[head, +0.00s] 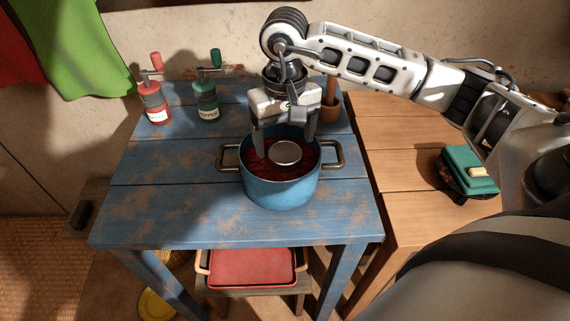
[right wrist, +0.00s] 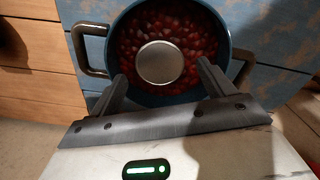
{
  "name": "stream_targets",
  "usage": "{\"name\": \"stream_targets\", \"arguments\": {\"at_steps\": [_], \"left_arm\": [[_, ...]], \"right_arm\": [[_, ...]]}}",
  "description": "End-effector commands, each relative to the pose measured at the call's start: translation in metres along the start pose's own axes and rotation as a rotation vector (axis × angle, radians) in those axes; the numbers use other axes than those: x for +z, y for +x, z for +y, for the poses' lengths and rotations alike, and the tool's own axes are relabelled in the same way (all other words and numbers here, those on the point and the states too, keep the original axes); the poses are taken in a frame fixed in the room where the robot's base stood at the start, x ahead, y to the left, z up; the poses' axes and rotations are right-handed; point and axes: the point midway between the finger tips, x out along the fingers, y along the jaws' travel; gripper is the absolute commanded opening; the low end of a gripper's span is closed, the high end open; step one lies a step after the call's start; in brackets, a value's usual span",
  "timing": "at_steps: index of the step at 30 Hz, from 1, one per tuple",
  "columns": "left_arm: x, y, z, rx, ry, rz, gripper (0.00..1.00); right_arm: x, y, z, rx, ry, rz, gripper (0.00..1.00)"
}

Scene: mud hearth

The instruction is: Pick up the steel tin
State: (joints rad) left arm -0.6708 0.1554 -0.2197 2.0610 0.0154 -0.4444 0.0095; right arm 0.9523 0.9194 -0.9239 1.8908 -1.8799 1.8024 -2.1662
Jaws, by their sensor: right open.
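The steel tin (head: 285,153) shows as a round, pale metal disc inside a blue pot (head: 281,193) with two side handles. It lies on red beans or berries (head: 256,164) in the pot. In the right wrist view the tin (right wrist: 159,63) sits among the red pieces, just beyond my fingertips. My right gripper (head: 284,141) points down over the pot and is open and empty. Its fingers (right wrist: 162,88) are spread to either side of the tin's near edge, with no visible contact. The tin's sides are hidden from above. My left gripper is not in view.
The pot stands on a worn blue table (head: 150,210). Red (head: 154,105) and green (head: 207,103) grinders stand at the back left, and a wooden mortar (head: 328,107) behind the pot. A wooden counter (head: 405,180) at right holds a green-topped item (head: 467,170). The table's left front is clear.

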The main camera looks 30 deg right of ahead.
Motion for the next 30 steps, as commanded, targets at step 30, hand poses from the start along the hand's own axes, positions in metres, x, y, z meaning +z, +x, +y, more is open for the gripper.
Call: {"name": "stream_targets", "arguments": {"at_steps": [30], "left_arm": [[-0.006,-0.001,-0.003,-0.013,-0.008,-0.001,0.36]], "right_arm": [[0.002,0.083,0.000,-0.002,-0.001,0.000,0.65]]}}
